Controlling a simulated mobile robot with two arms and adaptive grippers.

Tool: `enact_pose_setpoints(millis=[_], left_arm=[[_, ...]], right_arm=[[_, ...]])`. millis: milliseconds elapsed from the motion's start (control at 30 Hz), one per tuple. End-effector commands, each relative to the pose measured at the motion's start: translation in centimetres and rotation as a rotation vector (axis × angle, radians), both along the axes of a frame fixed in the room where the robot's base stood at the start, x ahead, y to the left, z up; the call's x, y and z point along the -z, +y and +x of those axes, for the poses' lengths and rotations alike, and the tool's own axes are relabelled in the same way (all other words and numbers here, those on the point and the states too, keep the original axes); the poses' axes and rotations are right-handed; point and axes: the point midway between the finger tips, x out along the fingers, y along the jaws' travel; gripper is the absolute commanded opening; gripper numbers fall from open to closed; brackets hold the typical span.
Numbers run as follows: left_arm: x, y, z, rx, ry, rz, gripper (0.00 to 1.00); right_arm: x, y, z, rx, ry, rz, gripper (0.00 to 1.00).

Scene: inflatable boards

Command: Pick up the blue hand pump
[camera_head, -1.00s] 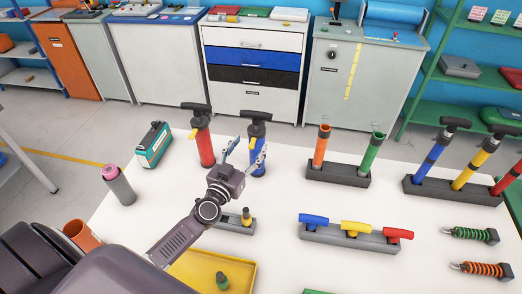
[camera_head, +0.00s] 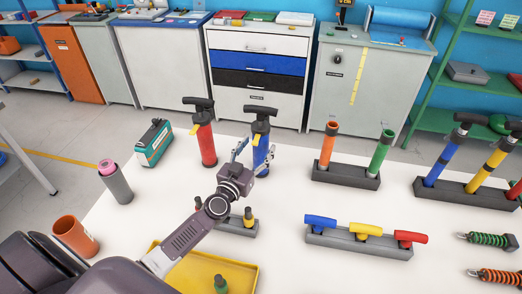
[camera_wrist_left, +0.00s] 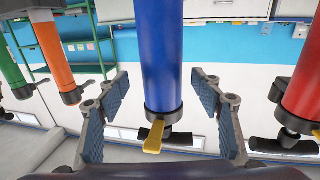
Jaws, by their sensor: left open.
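The blue hand pump (camera_head: 261,150) stands upright on the white table, with a black T-handle on top and a yellow lever. In the left wrist view its blue barrel (camera_wrist_left: 162,55) runs down the middle. My left gripper (camera_head: 250,158) is open at the pump. In the left wrist view its two fingers (camera_wrist_left: 160,112) lie on either side of the barrel, with gaps showing on both sides. My right gripper is not seen.
A red hand pump (camera_head: 206,145) stands close to the left of the blue one. A holder with orange (camera_head: 327,146) and green (camera_head: 380,154) tubes stands to the right. A yellow tray (camera_head: 205,268) lies below my left arm.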

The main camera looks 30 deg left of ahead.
Motion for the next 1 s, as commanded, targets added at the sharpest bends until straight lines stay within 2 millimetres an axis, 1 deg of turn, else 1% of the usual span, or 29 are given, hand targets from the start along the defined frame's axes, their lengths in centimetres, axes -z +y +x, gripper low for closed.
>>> enact_pose_setpoints(millis=[33,100,233,333,567,1000], left_arm=[[0.1,0.3,0.9,-0.001,-0.003,0.001,0.6],[0.1,0.5,1.9,-0.001,-0.003,0.002,0.6],[0.1,0.5,3.3,0.0,-0.002,-0.001,0.6],[0.1,0.5,3.7,0.0,-0.001,0.001,0.6],[0.0,0.5,3.7,0.0,0.0,0.0,0.6],[0.0,0.5,3.7,0.0,0.0,0.0,0.12]], right_arm=[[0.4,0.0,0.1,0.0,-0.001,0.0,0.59],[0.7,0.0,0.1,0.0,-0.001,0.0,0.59],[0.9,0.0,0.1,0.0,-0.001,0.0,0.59],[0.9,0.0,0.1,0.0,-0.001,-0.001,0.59],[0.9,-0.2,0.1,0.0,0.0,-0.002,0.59],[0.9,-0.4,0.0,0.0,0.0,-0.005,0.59]])
